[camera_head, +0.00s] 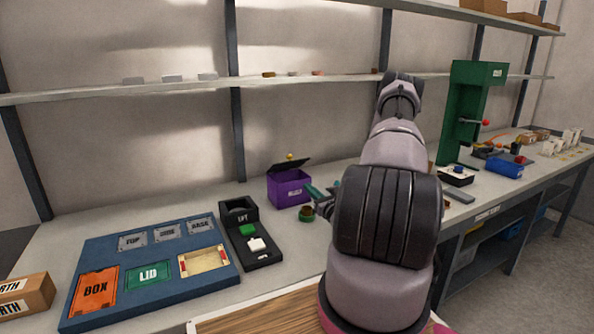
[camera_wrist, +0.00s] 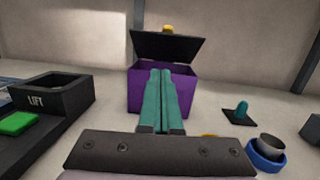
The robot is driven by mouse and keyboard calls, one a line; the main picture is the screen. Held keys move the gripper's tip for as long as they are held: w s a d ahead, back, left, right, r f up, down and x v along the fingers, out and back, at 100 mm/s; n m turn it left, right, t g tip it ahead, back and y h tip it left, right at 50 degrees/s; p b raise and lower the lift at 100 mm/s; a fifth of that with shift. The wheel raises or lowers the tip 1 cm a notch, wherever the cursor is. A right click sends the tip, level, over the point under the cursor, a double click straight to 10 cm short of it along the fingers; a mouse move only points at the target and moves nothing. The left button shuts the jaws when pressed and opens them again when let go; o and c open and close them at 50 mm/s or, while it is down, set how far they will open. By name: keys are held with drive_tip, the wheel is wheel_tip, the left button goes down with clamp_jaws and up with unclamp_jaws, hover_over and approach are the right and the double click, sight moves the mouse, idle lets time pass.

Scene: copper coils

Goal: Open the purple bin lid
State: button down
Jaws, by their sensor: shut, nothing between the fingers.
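The purple bin (camera_head: 287,190) stands on the bench near the back wall, with a small label on its front. Its black lid (camera_head: 298,164) is tilted up off the rim, with a yellow knob on top. In the head view my gripper (camera_head: 314,190) is just right of the bin, partly hidden by my arm. I cannot tell whether the fingers touch the lid.
A black LIFT fixture (camera_head: 243,232) with a green piece stands left of the bin. A blue board (camera_head: 152,276) with labelled plates lies farther left. In the wrist view a blue-rimmed cup (camera_wrist: 268,152) and a teal knob on a black plate (camera_wrist: 240,112) stand at right.

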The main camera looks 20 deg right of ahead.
drive_tip(key=shift+d+f+m+h, duration=0.4)
drive_tip(key=shift+d+f+h, duration=0.2)
drive_tip(key=shift+f, duration=0.2)
approach(292, 163)
drive_tip(key=w+f, duration=0.3)
drive_tip(key=w, duration=0.1)
drive_tip(key=shift+w+d+r, duration=0.1)
drive_tip(key=shift+w+r, duration=0.55)
drive_tip(key=shift+r, duration=0.2)
drive_tip(key=shift+w+r, duration=0.65)
drive_tip(key=shift+r, duration=0.25)
drive_tip(key=shift+r+g, duration=0.1)
drive_tip(key=shift+g, duration=0.2)
